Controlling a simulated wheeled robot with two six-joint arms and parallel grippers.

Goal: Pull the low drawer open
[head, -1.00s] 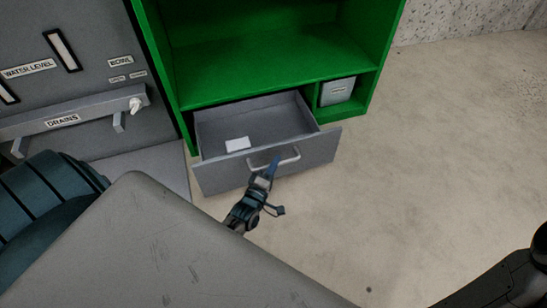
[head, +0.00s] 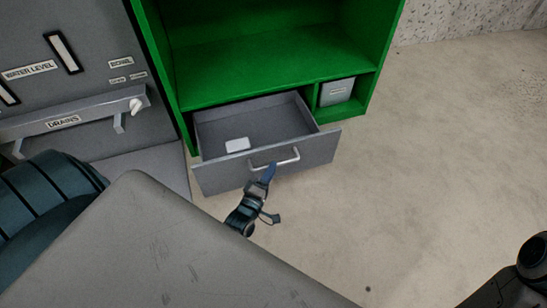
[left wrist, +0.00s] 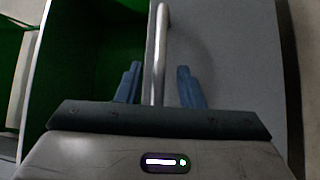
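The low grey drawer (head: 215,180) stands pulled out of the bottom of the green cabinet, with its inside showing. Its bar handle (head: 289,157) is on the front face. My left gripper (head: 269,173) is just in front of and below the handle in the head view. In the left wrist view my left gripper (left wrist: 158,78) is open, with one blue finger on each side of the handle bar (left wrist: 161,30) and a gap to both. My right gripper is not in view.
A small white item (head: 238,145) lies in the drawer. A grey box (head: 337,92) sits in the cubby right of it. A grey panel with a drain pipe (head: 70,117) stands at the left. The floor to the right is clear.

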